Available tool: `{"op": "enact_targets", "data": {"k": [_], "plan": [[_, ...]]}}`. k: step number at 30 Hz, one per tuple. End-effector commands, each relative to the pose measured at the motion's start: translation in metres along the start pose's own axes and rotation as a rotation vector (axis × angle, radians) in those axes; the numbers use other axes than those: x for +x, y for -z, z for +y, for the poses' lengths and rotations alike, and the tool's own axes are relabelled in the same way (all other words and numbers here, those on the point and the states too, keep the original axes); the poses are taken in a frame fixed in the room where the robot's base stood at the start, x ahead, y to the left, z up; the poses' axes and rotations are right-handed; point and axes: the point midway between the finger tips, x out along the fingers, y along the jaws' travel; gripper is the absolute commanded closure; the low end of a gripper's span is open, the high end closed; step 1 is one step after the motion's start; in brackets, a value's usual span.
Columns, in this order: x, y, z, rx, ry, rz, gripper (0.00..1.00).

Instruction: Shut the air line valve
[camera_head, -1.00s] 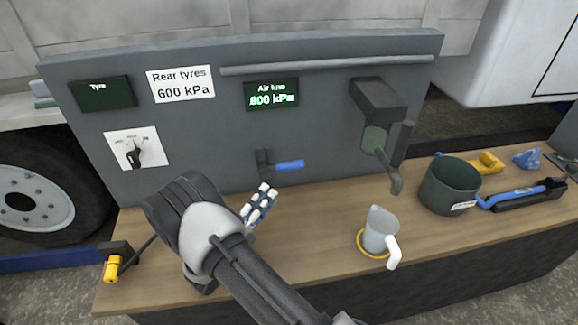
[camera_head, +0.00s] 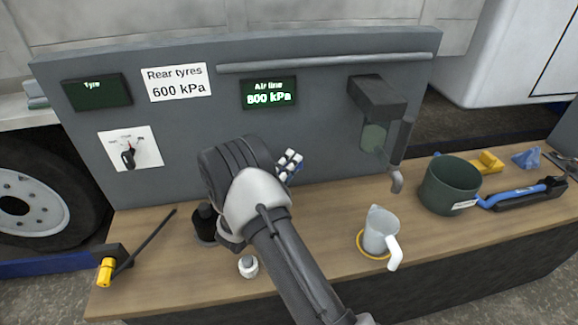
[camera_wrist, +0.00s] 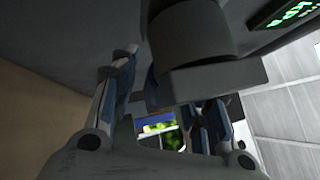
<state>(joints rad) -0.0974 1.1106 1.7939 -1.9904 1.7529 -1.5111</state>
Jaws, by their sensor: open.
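The air line valve is hidden behind my arm and gripper in the head view. In the wrist view a grey round and blocky body (camera_wrist: 205,45), seemingly the valve, looms close in front of my gripper. A dark blue edge beside it may be the handle; its angle cannot be told. My gripper (camera_head: 290,164) is at the panel's lower middle in the head view. Its fingers stand apart on either side in the wrist view (camera_wrist: 165,105), open. Whether they touch the valve is unclear. The air line display (camera_head: 269,93) reads 800 kPa.
A rear tyres sign (camera_head: 178,82) reads 600 kPa, above a rotary switch (camera_head: 130,155). On the bench (camera_head: 320,225) are a small white-topped item (camera_head: 248,266), a grey jug (camera_head: 380,231), a dark green pot (camera_head: 449,184) and a blue-and-black tool (camera_head: 520,195).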

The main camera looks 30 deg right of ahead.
Motion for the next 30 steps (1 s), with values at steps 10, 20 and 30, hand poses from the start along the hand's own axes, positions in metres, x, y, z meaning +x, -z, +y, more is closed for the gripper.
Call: {"op": "enact_targets", "data": {"k": [10, 20, 30], "plan": [[-0.0005, 0.0000, 0.0000, 0.000, 0.000, 0.000, 0.77], [-0.0006, 0.0001, 0.0001, 0.000, 0.000, 0.000, 0.98], [-0.0006, 0.0001, 0.0002, 0.000, 0.000, 0.000, 1.00]]}}
